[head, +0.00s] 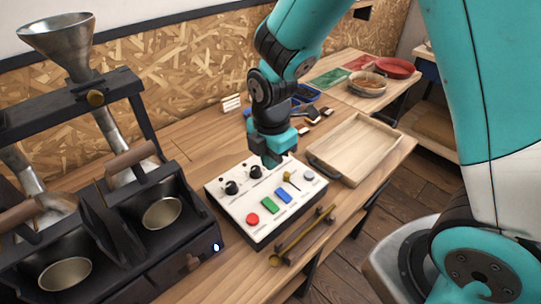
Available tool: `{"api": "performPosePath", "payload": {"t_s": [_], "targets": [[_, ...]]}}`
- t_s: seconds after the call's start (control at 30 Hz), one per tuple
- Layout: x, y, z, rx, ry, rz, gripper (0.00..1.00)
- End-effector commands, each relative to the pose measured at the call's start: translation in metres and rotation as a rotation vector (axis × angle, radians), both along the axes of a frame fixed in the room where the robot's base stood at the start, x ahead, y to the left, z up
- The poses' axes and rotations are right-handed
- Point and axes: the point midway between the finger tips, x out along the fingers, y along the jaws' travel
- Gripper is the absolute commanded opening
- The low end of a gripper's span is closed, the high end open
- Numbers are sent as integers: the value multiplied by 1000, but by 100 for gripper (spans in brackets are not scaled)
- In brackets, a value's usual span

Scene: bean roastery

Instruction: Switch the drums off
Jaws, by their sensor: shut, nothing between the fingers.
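The control box (243,219) has a white top and dark sides and sits on the wooden bench. On its top are a red round button (252,219), a green rocker (268,204), a blue rocker (283,196), two black knobs (232,187) at the back, a brass toggle (290,179) and a grey round button (308,174). The dark two-drum roaster (110,228) stands to the left, with metal cups at its front. My gripper (271,160) is shut and empty, pointing down over the box's back edge. It hides part of the panel there; I cannot tell whether it touches.
A brass bar (303,236) on dark mounts lies in front of the box. A wooden tray (358,147) is to the right. Behind are small dark items, a bowl (367,84) and a red dish (396,68). Bare bench shows behind the box.

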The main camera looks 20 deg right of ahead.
Motion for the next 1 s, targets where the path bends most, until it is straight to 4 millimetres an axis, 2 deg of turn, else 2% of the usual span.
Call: {"api": "performPosePath", "payload": {"t_s": [0.17, 0.37, 0.43, 0.7, 0.83, 1.0], "targets": [[-1, 1, 13, 0, -1, 2, 0], [-4, 2, 51, 0, -1, 7, 0], [-5, 2, 58, 3, -9, 7, 0], [-13, -1, 114, 2, -6, 7, 0], [-15, -2, 130, 1, -4, 7, 0], [-17, -3, 138, 0, 0, 7, 0]]}}
